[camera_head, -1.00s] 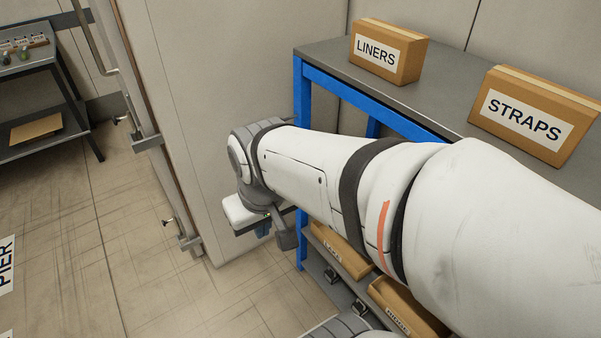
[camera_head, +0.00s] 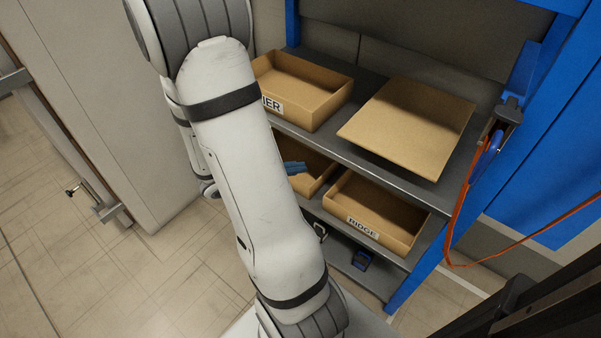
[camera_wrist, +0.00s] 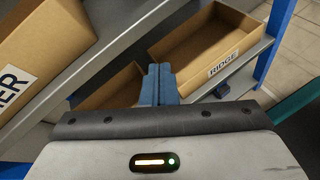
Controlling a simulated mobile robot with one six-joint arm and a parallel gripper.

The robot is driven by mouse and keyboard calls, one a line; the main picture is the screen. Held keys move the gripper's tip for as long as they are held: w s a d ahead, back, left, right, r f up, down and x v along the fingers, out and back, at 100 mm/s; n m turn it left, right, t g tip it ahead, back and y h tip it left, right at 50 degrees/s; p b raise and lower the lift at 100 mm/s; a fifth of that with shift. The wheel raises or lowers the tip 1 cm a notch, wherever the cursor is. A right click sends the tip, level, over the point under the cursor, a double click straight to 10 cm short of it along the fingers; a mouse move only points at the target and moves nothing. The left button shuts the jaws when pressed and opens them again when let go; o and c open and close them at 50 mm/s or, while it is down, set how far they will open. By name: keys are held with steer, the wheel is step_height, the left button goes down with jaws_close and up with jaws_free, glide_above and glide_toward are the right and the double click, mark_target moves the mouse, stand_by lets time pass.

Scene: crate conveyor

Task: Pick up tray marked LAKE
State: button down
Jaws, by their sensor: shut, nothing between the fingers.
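No label reading LAKE shows in the views now. An open cardboard tray (camera_head: 319,181) sits on the lower shelf left of the RIDGE tray. My arm covers part of it and its label is hidden; it also shows in the wrist view (camera_wrist: 104,91). My gripper (camera_wrist: 158,72) is shut and empty, its blue fingers together in front of this tray. In the head view my gripper (camera_head: 296,167) shows beside my forearm, over the tray; I cannot tell whether it touches.
The RIDGE tray (camera_head: 362,229) stands to the right on the same shelf. On the shelf above are a tray marked "IER" (camera_head: 305,112) and a flat cardboard piece (camera_head: 408,125). A blue post (camera_head: 425,262) and an orange cord (camera_head: 455,220) are at right.

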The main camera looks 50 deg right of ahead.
mark_target(318, 179)
steer(key=w+d+f+n+t+b, duration=0.1)
steer(key=f+n+b, duration=0.15)
steer(key=f, duration=0.35)
steer(key=w+d+f+n+t+h+b, duration=0.1)
steer(key=w+f+n+t+b, duration=0.15)
steer(key=f, duration=0.35)
steer(key=d+f+n+t+b, duration=0.1)
steer(key=d+f+n+b, duration=0.15)
steer(key=f, duration=0.45)
steer(key=shift+n, duration=0.25)
steer(key=d+b, duration=0.1)
steer(key=d, duration=0.2)
steer(key=w+d+b, duration=0.1)
steer(key=d, duration=0.3)
steer(key=d+b, duration=0.1)
steer(key=d, duration=0.3)
steer(key=shift+w+f+b, duration=0.1)
steer(key=shift+w+b, duration=0.1)
steer(key=shift+b, duration=0.15)
steer(key=shift+a+f+b, duration=0.15)
steer(key=shift+f+b, duration=0.25)
steer(key=shift+b, duration=0.1)
steer(key=shift+a+f, duration=0.1)
steer(key=shift+f, duration=0.05)
